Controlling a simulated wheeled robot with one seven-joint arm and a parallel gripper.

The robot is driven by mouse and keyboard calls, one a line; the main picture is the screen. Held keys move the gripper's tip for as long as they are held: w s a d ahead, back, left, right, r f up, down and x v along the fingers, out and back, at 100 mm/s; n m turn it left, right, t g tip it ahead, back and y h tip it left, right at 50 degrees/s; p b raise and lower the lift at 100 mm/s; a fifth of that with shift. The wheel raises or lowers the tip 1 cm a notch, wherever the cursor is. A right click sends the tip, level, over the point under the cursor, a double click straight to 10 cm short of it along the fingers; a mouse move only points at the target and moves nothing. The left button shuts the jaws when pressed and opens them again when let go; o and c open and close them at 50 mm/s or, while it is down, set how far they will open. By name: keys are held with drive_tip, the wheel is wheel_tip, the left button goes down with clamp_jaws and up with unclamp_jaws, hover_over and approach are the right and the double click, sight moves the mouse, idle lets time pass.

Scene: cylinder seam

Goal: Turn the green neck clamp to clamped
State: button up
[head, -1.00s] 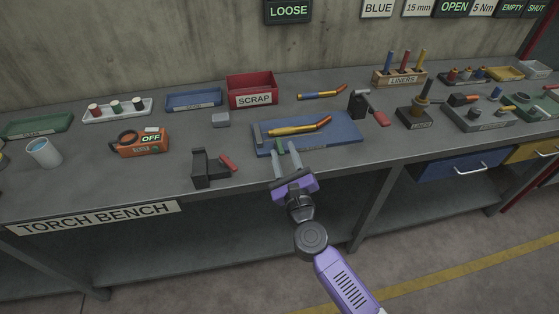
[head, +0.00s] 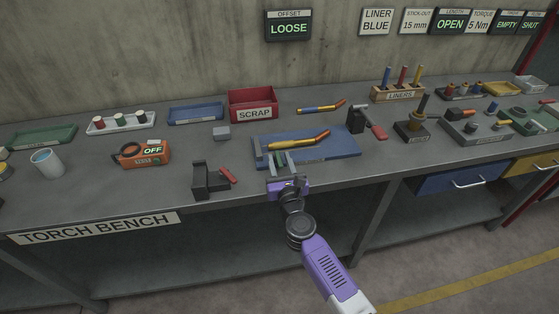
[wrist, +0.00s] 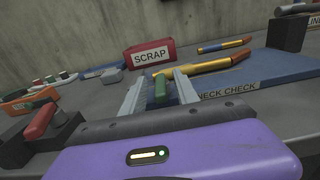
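The green neck clamp (head: 281,159) is a small green lever at the front edge of the blue NECK CHECK plate (head: 345,149). A torch neck (head: 298,144) with a brass body and orange tip lies on that plate. My gripper (head: 282,161) is at the plate's front edge, its two grey fingers apart on either side of the green lever. In the wrist view the lever (wrist: 161,89) stands between the fingers, with a visible gap on each side. The lever's lower part is hidden by my gripper. A wall sign (head: 289,28) reads OFFSET LOOSE.
A black block with a red handle (head: 211,180) stands close left of my gripper. Another dark clamp with a red handle (head: 366,123) stands right of the plate. A red SCRAP bin (head: 253,106) and a small grey block (head: 222,133) are behind.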

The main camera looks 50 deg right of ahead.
drive_tip(key=shift+w, duration=0.1)
clamp_jaws()
